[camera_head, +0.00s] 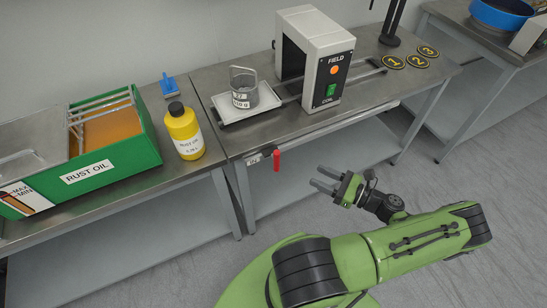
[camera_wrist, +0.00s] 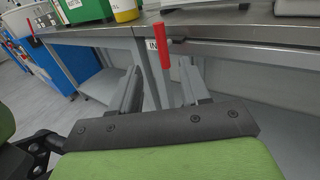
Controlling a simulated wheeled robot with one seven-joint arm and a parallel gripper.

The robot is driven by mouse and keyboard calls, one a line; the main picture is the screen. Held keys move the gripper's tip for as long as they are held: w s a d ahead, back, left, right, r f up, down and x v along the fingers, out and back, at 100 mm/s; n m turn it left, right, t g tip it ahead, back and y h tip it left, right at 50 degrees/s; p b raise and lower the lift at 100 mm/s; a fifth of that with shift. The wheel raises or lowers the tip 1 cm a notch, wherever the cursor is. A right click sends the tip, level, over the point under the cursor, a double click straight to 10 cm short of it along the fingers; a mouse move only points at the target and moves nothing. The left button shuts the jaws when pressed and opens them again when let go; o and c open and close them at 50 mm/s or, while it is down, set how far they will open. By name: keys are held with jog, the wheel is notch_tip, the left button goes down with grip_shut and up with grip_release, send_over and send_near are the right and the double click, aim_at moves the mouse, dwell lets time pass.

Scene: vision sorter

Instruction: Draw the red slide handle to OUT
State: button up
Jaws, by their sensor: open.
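The red slide handle (camera_head: 276,160) hangs at the front edge of the metal bench, beside a small label plate (camera_head: 254,160). In the wrist view the red handle (camera_wrist: 161,45) shows upright beyond the fingers, next to a plate (camera_wrist: 152,44) reading "IN". My gripper (camera_head: 325,179) is open and empty, to the right of the handle and a little lower in the head view. In the wrist view the handle lies between the lines of my two fingers (camera_wrist: 160,88), ahead of the tips and apart from them. No OUT mark can be read.
On the bench stand a white tray (camera_head: 228,118) with a metal beaker (camera_head: 243,88), and a grey FIELD COIL arch (camera_head: 316,60). Numbered discs (camera_head: 392,62) lie at the right. A yellow bottle (camera_head: 183,132) and green rust oil tank (camera_head: 120,155) stand left. The floor before the bench is clear.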

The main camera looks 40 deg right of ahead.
aim_at(277, 156)
jog(key=x, duration=1.5)
jog(key=shift+w+a, duration=0.2)
jog(key=shift+w, duration=0.1)
grip_shut()
